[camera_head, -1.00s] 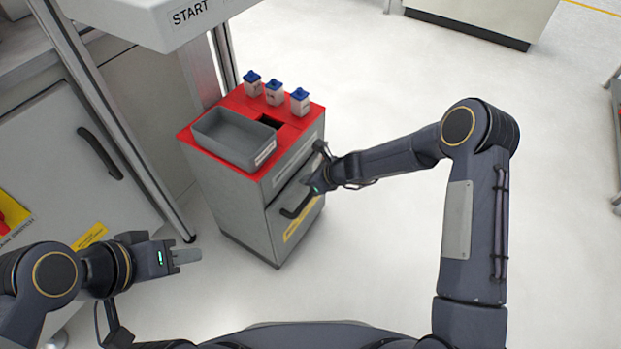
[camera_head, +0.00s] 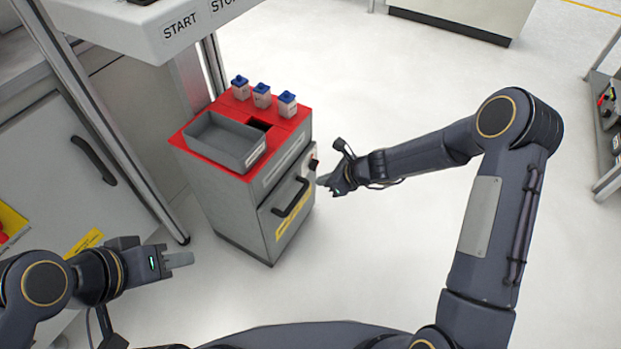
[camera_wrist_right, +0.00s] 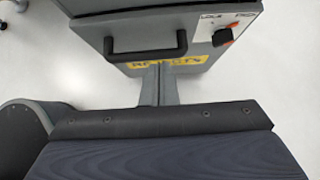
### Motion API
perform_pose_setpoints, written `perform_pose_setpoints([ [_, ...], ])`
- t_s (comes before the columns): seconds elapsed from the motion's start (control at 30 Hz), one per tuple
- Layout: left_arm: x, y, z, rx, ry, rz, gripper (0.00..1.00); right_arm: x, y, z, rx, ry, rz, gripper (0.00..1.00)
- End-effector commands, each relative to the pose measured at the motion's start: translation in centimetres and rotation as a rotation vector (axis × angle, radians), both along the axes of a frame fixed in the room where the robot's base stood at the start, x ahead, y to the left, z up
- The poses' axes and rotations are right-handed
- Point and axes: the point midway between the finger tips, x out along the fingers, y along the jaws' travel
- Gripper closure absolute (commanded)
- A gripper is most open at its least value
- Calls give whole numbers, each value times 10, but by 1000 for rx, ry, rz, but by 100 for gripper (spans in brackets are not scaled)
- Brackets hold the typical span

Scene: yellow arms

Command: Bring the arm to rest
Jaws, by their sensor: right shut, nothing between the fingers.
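My right gripper (camera_head: 322,180) is near the front of the grey cabinet with the red top (camera_head: 180,139). Its fingers also show in the right wrist view (camera_wrist_right: 160,72); they are together, with nothing between them. The black drawer handle (camera_head: 291,197) is left of the gripper in the head view, and the handle also shows in the right wrist view (camera_wrist_right: 146,52), beyond the fingertips and apart from them. My left gripper (camera_head: 180,260) is at the lower left over the floor; its fingers look like one grey block, and I cannot tell if they are parted.
A grey bin (camera_head: 225,142) and several white bottles with blue caps (camera_head: 262,96) stand on the cabinet. A dark knob (camera_wrist_right: 222,35) sits on the cabinet front. A grey door with a black handle (camera_head: 93,160) is at left. The floor right of the cabinet is clear.

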Motion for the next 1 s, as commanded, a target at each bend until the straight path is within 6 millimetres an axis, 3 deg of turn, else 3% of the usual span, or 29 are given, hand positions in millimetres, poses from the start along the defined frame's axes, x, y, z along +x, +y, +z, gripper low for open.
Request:
perform_pose_setpoints([
  [0.2, 0, 0, 9, 0, 0, 0, 64, -10, -15, 17, 0, 1, -2, 100],
  [0.47, 0, 0, 8, 0, 0, 0, 64, -11, -17, 18, -1, 2, -1, 100],
  [0.57, 0, 0, 9, 0, 1, 0, 64, -12, -19, 30, -12, -29, 27, 100],
  [0.67, 0, 0, 9, 0, 1, 0, 64, -18, -26, 63, -54, -127, 117, 100],
  [0.77, 0, 0, 9, 0, 1, 0, 64, -35, -37, 114, -133, -281, 273, 100],
  [0.9, 0, 0, 9, 0, 0, 0, 64, -81, -53, 179, -288, -509, 536, 100],
  [1.0, 0, 0, 8, 0, 0, 0, 64, -121, -64, 213, -411, -647, 720, 100],
])
